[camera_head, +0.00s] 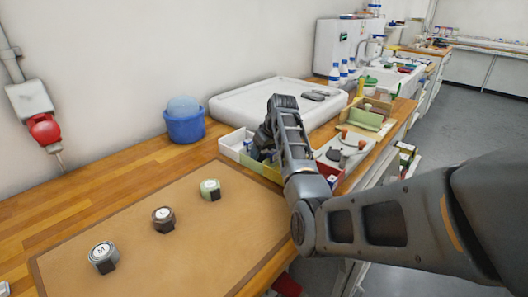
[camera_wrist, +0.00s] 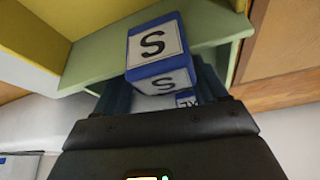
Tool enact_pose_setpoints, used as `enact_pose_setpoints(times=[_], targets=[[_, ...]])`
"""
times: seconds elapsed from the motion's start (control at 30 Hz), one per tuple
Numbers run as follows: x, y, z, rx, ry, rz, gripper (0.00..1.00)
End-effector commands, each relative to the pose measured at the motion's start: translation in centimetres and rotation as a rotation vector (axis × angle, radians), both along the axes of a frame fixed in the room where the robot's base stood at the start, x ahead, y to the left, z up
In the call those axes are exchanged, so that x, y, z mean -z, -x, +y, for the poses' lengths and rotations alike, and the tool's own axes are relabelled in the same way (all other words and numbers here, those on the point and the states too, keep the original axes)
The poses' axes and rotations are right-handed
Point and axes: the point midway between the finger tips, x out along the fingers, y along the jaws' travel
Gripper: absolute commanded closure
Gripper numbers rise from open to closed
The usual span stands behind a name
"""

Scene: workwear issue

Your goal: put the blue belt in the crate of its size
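My gripper (camera_head: 258,150) reaches down at the near-left end of the row of coloured bins beyond the mat. In the wrist view, a blue block with white faces marked S (camera_wrist: 154,48) is against a pale green ledge (camera_wrist: 95,55), close to my gripper's fingers (camera_wrist: 165,92). I cannot make out a blue belt in either view. A white bin wall (camera_head: 232,146) shows just left of my gripper.
The brown mat (camera_head: 130,215) holds a grey coil marked M (camera_head: 102,254), a brown coil (camera_head: 163,217) and a green coil (camera_head: 210,188). A blue tub (camera_head: 184,125) stands by the wall. A large white tray (camera_head: 240,106) lies behind my arm.

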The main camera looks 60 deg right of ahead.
Motion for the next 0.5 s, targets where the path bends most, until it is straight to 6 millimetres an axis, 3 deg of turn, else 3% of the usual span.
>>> enact_pose_setpoints(times=[0.2,0.5], targets=[[-0.01,0.01,0.01,0.000,0.000,0.000,0.09],[-0.49,0.03,0.00,0.000,0.000,-0.001,0.09]])
